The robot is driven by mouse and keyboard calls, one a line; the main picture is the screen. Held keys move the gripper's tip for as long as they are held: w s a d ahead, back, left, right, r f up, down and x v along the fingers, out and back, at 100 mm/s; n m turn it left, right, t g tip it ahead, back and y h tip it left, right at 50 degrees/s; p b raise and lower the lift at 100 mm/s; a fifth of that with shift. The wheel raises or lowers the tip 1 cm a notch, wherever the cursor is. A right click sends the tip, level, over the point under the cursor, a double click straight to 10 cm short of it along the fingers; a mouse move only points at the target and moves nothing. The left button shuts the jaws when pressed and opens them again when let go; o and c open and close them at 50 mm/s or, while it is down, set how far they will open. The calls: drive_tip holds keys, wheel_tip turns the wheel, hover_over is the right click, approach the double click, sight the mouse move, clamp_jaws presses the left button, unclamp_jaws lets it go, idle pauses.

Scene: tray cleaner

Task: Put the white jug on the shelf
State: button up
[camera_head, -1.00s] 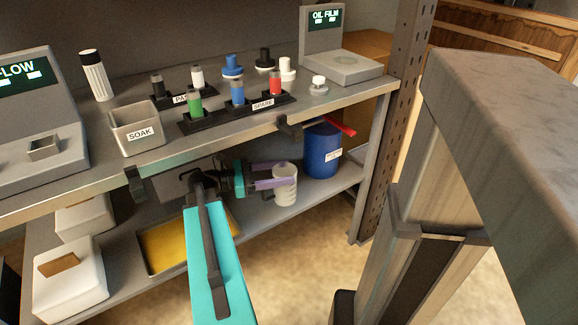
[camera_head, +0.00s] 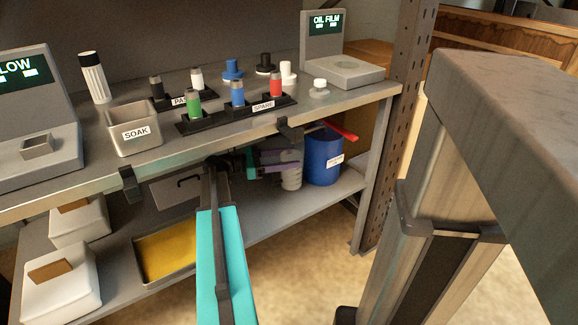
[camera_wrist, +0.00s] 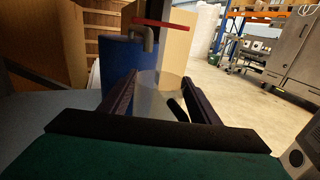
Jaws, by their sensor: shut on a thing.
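The white jug (camera_head: 291,178) is ribbed and upright, in the space between the upper and lower shelf boards. My gripper (camera_head: 287,158) is shut on it, with the purple fingers around its upper part. In the wrist view my gripper (camera_wrist: 160,88) has its dark fingers on either side of the pale jug (camera_wrist: 150,100). The jug is just left of the blue drum in the head view. I cannot tell whether its base touches the lower shelf (camera_head: 262,222). The upper board's edge and my arm hide part of my wrist.
The blue drum (camera_head: 323,158) with a red-handled tap stands close to the right of the jug. The upper board (camera_head: 350,100) is overhead, with a black clip (camera_head: 290,133) on its edge. A yellow-bottomed tray (camera_head: 168,252) and white containers (camera_head: 62,285) are on the lower shelf, left.

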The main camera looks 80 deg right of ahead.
drive_tip(key=shift+d, duration=0.6)
drive_tip(key=shift+f, duration=0.1)
drive_tip(key=shift+d+f+b, duration=0.1)
drive_tip(key=shift+d+b, duration=0.2)
drive_tip(key=shift+d, duration=0.35)
drive_tip(key=shift+f+b, duration=1)
drive_tip(key=shift+f, duration=0.7)
drive_tip(key=shift+f, duration=0.1)
drive_tip(key=o, duration=1.4)
drive_tip(key=shift+o, duration=0.2)
